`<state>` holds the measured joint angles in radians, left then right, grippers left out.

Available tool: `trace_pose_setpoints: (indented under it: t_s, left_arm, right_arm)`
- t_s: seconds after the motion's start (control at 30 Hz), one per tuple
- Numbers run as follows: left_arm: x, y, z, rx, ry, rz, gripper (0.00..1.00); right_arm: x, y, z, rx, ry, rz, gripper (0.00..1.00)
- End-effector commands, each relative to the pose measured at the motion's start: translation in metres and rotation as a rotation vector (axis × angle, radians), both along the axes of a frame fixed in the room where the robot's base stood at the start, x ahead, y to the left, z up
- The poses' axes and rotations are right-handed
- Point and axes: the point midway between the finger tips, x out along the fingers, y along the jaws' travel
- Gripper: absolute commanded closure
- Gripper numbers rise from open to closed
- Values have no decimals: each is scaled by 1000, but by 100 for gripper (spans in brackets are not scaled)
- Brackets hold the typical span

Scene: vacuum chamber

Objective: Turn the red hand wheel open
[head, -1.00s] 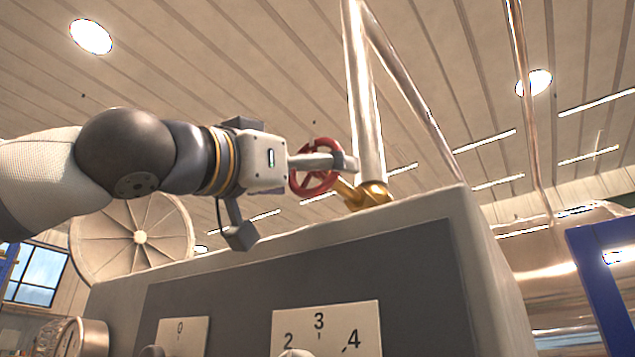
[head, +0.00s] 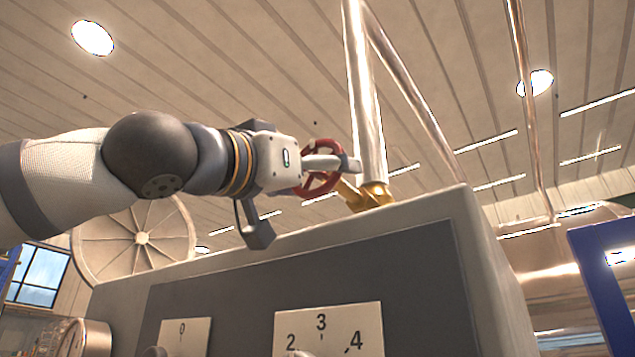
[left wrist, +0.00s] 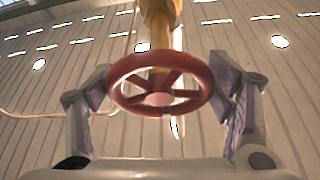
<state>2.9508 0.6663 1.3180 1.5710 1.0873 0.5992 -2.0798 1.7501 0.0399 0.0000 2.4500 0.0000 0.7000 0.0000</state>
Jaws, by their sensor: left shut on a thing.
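The red hand wheel (head: 331,149) sits on a brass valve (head: 372,196) at the foot of a shiny upright pipe, above the top edge of a grey cabinet. My left gripper (head: 345,163) comes in from the left and is shut on the wheel. In the left wrist view the spoked wheel (left wrist: 160,102) lies between the two fingers, one at each side of its rim, with the brass stem (left wrist: 160,30) behind it. In the head view the near finger hides part of the wheel. My right gripper is not in view.
The cabinet (head: 440,240) fills the lower middle, with numbered dial plates (head: 330,322) on its front. A large spoked disc (head: 100,235) stands behind it at left. A slanting pipe (head: 415,95) rises by the valve. A blue frame (head: 600,270) is at right.

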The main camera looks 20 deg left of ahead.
Motion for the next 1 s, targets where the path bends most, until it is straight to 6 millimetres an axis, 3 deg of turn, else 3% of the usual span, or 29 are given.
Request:
trace_pose_setpoints:
  t_s: [1.0]
  left_arm:
    - [-2,-5,2,-842,305,0,54]
  right_arm:
    - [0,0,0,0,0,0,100]
